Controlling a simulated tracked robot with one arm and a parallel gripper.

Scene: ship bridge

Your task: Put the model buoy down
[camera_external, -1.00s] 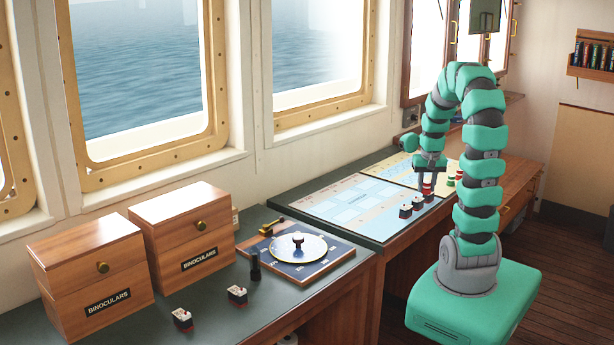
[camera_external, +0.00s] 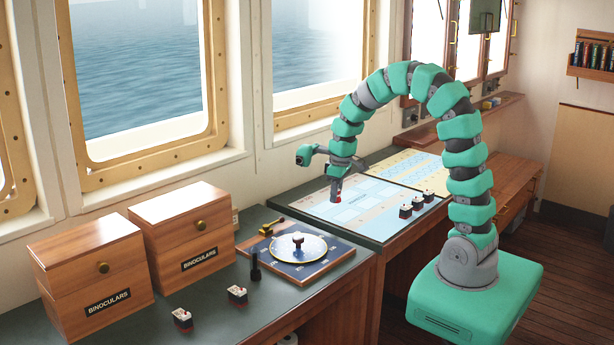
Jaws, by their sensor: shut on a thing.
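The model buoy (camera_external: 337,195) is small and red and shows just below my gripper (camera_external: 338,180). My gripper is shut on it and points down over the far left part of the blue and white chart (camera_external: 368,222). My fingers hide the buoy's upper part. I cannot tell whether its base touches the chart.
Two more ship models (camera_external: 237,295) stand on the nearer console, with a compass dial board (camera_external: 297,272) and wooden binocular boxes (camera_external: 95,268). The chart's middle is clear.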

